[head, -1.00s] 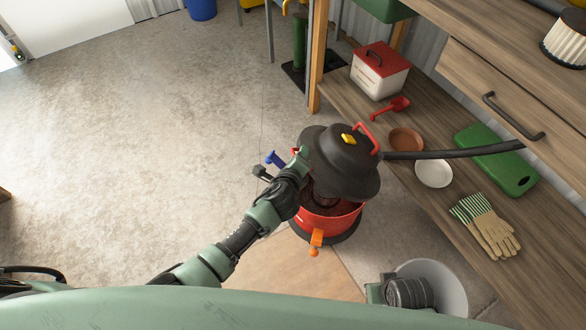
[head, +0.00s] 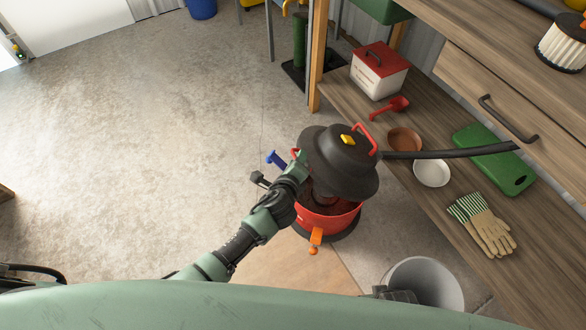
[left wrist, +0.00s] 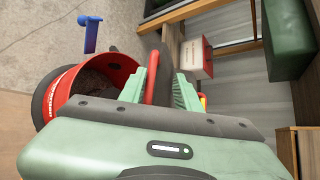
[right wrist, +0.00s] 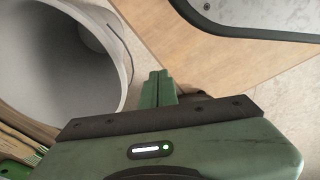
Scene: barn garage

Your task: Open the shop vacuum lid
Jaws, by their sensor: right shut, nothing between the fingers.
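The shop vacuum has a red drum (head: 325,222) with an orange latch (head: 316,238) at its front. Its black lid (head: 342,165) is raised and tilted above the drum, and the dark inside shows below it. A yellow switch and a red handle are on top of the lid. My left gripper (head: 299,166) is at the lid's left side. In the left wrist view its fingers (left wrist: 160,92) close around a red handle (left wrist: 158,72), beside the open drum (left wrist: 88,85). My right gripper (right wrist: 158,80) is shut and empty, beside a grey bucket.
The grey bucket (head: 428,268) stands on the floor at lower right. A black hose (head: 450,153) runs right from the lid over the low shelf, which holds gloves (head: 484,224), bowls, a red scoop (head: 390,108) and a red-and-white box (head: 380,72). Floor on the left is clear.

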